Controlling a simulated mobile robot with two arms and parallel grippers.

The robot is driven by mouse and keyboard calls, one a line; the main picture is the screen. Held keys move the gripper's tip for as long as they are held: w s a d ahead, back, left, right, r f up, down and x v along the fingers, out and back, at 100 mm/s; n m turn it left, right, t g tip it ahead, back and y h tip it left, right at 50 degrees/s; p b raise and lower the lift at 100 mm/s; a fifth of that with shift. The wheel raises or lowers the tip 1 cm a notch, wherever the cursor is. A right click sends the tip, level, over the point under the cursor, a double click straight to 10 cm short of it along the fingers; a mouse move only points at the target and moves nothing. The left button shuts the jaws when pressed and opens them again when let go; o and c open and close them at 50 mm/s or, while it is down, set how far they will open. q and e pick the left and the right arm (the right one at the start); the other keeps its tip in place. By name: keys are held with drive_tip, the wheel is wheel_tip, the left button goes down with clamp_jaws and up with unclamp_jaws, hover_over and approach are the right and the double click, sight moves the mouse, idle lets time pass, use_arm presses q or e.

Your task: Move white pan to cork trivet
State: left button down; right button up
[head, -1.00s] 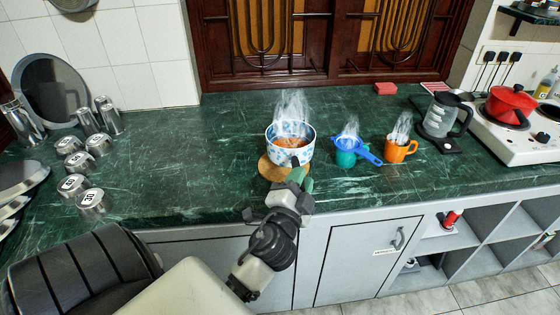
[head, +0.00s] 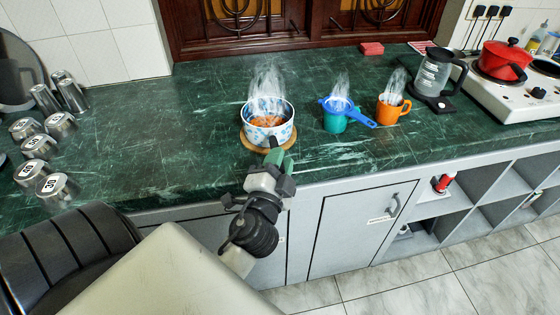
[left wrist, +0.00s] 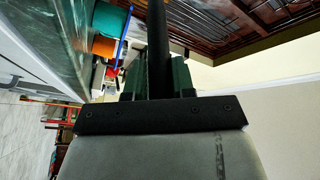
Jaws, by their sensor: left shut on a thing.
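The white pan (head: 281,132) with a blue pattern holds steaming brown-orange food. It stands upright over the round cork trivet (head: 247,141), whose rim shows at the pan's left and front. I cannot tell whether its base touches the trivet. My left gripper (head: 273,160) is in front of the pan, shut on its dark handle. In the left wrist view the dark handle (left wrist: 157,35) runs up between the fingers of the gripper (left wrist: 157,78). The pan's body is not clear there. My right gripper is not in view.
A teal mug (head: 334,123) with a blue strainer (head: 358,117) and an orange mug (head: 389,113) steam to the right. A glass kettle (head: 434,73) and red pot (head: 503,62) are farther right. Metal cups (head: 57,188) stand at left. The counter behind the pan is clear.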

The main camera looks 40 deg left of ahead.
use_arm(q)
drive_tip(key=shift+f, duration=0.2)
drive_tip(key=c, duration=0.9)
unclamp_jaws()
drive_tip(key=shift+c, duration=0.2)
drive_tip(key=shift+r, duration=0.1)
